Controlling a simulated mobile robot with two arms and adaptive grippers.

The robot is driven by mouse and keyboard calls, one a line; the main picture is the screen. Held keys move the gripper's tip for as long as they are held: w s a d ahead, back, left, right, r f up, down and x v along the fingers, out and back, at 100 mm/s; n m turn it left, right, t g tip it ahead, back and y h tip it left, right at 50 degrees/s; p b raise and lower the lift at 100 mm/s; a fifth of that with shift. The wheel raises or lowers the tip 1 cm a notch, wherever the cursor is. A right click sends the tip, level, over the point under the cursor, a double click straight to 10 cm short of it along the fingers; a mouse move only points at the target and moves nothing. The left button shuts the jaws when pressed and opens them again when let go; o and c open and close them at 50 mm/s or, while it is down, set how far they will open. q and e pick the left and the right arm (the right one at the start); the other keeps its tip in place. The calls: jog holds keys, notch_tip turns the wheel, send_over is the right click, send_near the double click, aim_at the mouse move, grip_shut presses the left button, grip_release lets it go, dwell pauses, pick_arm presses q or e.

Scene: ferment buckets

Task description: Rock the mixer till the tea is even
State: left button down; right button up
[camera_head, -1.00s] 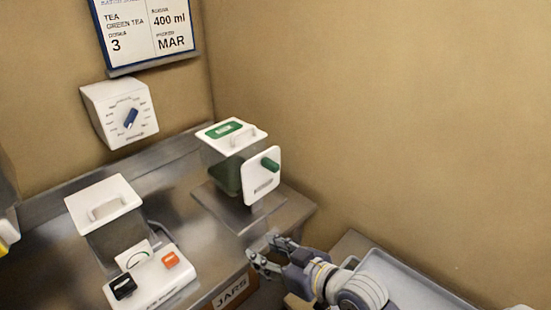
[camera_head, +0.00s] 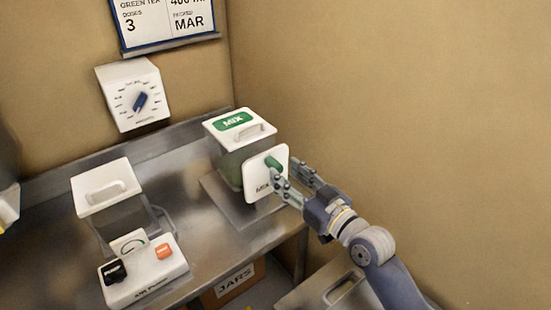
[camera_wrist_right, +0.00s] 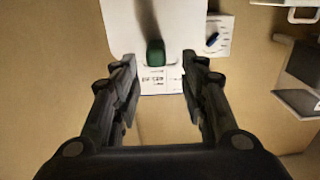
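The mixer (camera_head: 231,158) stands on the metal counter at the back right, with a white lid marked MIX and green content in its clear body. Its white side plate (camera_head: 259,188) carries a green knob (camera_head: 273,163). My right gripper (camera_head: 284,170) is open beside the plate, its fingertips close to the knob. In the right wrist view the green knob (camera_wrist_right: 155,53) lies ahead between the two spread fingers, and the white plate (camera_wrist_right: 120,40) is behind it. I cannot tell whether a finger touches it. My left gripper is out of view.
A white dial box (camera_head: 130,95) and a sign (camera_head: 168,22) are on the wall. A JARS box (camera_head: 235,284) sits below the counter.

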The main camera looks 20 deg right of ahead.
aim_at(281, 168)
jog(key=x, duration=0.3)
jog(key=shift+w+d+r+p, duration=0.1)
jog(key=shift+w+d+p, duration=0.1)
jog(key=shift+p, duration=0.2)
jog(key=shift+x, duration=0.9)
jog(key=shift+w+a, duration=0.2)
jog(key=shift+w, duration=0.1)
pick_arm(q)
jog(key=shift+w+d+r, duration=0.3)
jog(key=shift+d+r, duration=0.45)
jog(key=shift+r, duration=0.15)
pick_arm(e)
grip_shut()
